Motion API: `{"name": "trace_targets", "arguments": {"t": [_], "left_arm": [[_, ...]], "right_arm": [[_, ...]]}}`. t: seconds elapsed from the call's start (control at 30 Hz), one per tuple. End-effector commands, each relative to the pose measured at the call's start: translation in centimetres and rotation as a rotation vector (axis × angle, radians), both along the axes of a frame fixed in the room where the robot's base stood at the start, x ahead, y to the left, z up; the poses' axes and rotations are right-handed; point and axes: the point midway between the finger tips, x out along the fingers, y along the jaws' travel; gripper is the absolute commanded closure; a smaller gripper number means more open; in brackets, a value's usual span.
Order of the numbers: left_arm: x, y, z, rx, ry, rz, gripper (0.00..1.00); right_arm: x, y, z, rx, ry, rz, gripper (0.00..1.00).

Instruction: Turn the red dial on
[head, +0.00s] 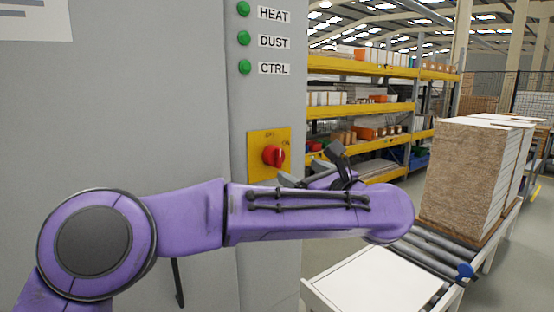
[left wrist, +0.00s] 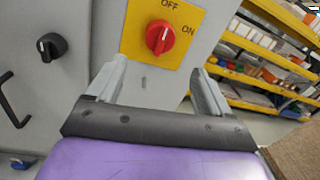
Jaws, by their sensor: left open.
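The red dial (head: 273,156) sits on a yellow plate (head: 256,141) on the grey cabinet face, right of centre in the head view. In the left wrist view the red dial (left wrist: 160,37) shows above and between my fingers, on its yellow plate (left wrist: 133,38) marked OFF at the top and ON at the right. The dial's white mark points up, slightly right, near OFF. My left gripper (left wrist: 158,80) is open and empty, its fingers apart from the dial. In the head view my left gripper (head: 290,172) is partly hidden behind my purple arm. My right gripper is not in view.
The grey cabinet (head: 150,110) has green lights marked HEAT, DUST and CTRL. A black knob (left wrist: 51,45) and a black handle (left wrist: 14,100) show at left in the wrist view. Yellow shelves (head: 360,109) and a board stack (head: 465,175) on rollers stand at right.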

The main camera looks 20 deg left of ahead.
Motion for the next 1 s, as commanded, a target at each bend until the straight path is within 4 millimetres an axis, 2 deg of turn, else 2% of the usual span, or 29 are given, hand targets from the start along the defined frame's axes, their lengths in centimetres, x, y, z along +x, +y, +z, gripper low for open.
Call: {"name": "trace_targets", "arguments": {"t": [0.07, 0.17, 0.5, 0.67, 0.9, 0.93, 1.0], "left_arm": [[-0.2, 0.3, 1.3, -0.061, -0.039, 0.014, 0.20], [0.6, 1.3, 1.7, -0.073, -0.043, 0.018, 0.20], [5.5, 6.7, 1.6, -0.065, -0.039, 0.016, 0.20], [6.5, 7.7, 1.3, -0.062, -0.041, 0.013, 0.20], [6.6, 7.8, 1.2, -0.061, -0.041, 0.013, 0.20], [6.6, 7.8, 1.2, -0.061, -0.041, 0.013, 0.23], [6.6, 7.8, 1.2, -0.061, -0.041, 0.013, 0.46]], "right_arm": [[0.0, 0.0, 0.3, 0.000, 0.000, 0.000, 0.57], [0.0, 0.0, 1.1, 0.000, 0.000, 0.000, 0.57], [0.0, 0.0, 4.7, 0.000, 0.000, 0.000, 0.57], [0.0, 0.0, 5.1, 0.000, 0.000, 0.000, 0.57], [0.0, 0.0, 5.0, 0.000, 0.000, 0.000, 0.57], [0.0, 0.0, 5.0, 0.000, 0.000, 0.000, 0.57], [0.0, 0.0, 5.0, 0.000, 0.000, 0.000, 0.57]]}}
